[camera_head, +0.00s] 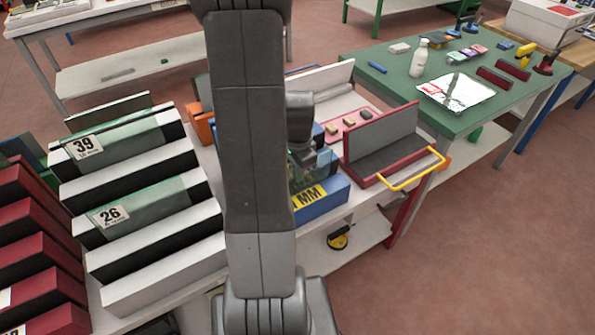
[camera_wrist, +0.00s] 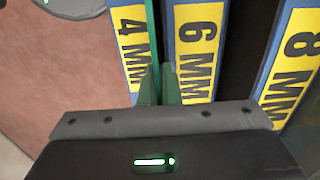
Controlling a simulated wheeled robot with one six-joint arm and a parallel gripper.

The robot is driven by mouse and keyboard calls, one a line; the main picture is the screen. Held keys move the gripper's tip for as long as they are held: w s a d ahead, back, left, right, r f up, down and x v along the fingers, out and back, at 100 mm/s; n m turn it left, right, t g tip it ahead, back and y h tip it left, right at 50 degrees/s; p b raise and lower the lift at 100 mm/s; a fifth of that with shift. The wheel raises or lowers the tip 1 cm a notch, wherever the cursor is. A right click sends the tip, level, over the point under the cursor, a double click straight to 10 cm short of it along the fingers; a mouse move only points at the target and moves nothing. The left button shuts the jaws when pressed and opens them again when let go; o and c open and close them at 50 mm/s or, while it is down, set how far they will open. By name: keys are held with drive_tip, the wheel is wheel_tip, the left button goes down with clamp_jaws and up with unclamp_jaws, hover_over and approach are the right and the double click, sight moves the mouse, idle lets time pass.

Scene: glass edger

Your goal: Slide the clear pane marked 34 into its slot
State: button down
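A clear pane shows edge-on as a thin green line (camera_wrist: 153,38) in the wrist view, between the blue dividers marked 4 MM and 6 MM. In the head view a see-through pane (camera_head: 326,163) stands at the blue rack (camera_head: 325,207), partly behind my arm. No 34 is legible on it. My gripper (camera_wrist: 160,78) is at the pane's near edge, its two fingers close together with the edge between them. It looks shut on the pane. In the head view my gripper (camera_head: 301,156) is mostly hidden by my arm. I see no slot marked 34.
A black-and-white rack (camera_head: 150,245) at left holds panes marked 39 (camera_head: 125,146) and 26 (camera_head: 150,204). Dark red racks (camera_head: 40,255) stand farther left. A red-framed stand with a yellow handle (camera_head: 410,170) is close at right. The green table (camera_head: 395,80) is behind; open floor lies right.

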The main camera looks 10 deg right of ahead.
drive_tip(key=shift+f, duration=0.1)
drive_tip(key=c, duration=1.6)
unclamp_jaws()
drive_tip(key=shift+o, duration=0.2)
wheel_tip(320, 180, up, 14)
drive_tip(key=shift+s, duration=0.15)
drive_tip(key=shift+f, duration=0.15)
wheel_tip(320, 180, down, 14)
drive_tip(key=shift+r, duration=0.35)
